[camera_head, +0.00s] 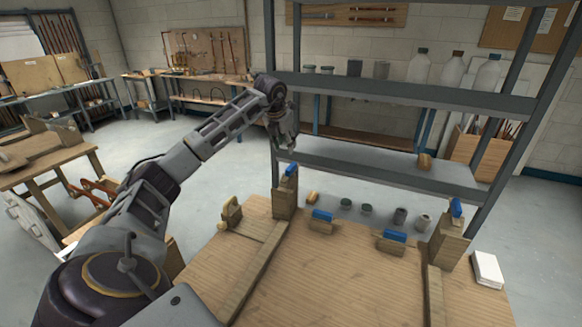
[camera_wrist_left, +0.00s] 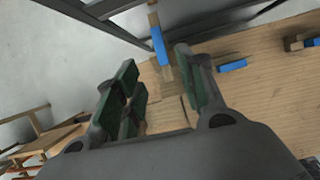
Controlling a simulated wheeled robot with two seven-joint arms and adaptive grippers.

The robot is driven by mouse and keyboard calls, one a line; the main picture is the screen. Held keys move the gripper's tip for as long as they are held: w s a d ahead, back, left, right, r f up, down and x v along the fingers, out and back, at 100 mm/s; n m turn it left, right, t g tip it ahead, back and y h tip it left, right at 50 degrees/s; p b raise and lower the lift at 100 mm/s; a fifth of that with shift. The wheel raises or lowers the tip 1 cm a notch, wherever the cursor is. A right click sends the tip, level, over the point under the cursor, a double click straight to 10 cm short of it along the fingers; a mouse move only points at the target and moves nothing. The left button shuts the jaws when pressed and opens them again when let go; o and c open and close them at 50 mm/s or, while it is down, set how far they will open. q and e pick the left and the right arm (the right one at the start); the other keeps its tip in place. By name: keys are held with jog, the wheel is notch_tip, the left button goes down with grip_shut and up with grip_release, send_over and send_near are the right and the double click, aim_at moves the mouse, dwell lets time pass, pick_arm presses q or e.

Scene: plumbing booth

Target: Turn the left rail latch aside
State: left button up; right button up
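The left rail latch (camera_head: 291,169) is a small blue piece on top of the wooden post at the far end of the left rail (camera_head: 258,272). It also shows in the left wrist view (camera_wrist_left: 159,46), ahead of and between the finger directions. My left gripper (camera_head: 289,138) points down just above the latch in the head view, apparently apart from it. In the left wrist view its green-padded fingers (camera_wrist_left: 160,95) are spread with a gap and nothing held between them. My right gripper is in neither view.
A matching blue latch (camera_head: 456,207) tops the right post. Two blue-topped wooden blocks (camera_head: 322,216) (camera_head: 394,236) lie between the rails near the table's far edge. A metal shelf (camera_head: 390,178) stands behind the wooden table (camera_head: 340,285).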

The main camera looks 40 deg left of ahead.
aim_at(291, 166)
pick_arm(q)
jog(key=shift+x, duration=6.7)
jog(key=shift+s, duration=0.1)
jog(key=shift+c, duration=0.3)
grip_shut()
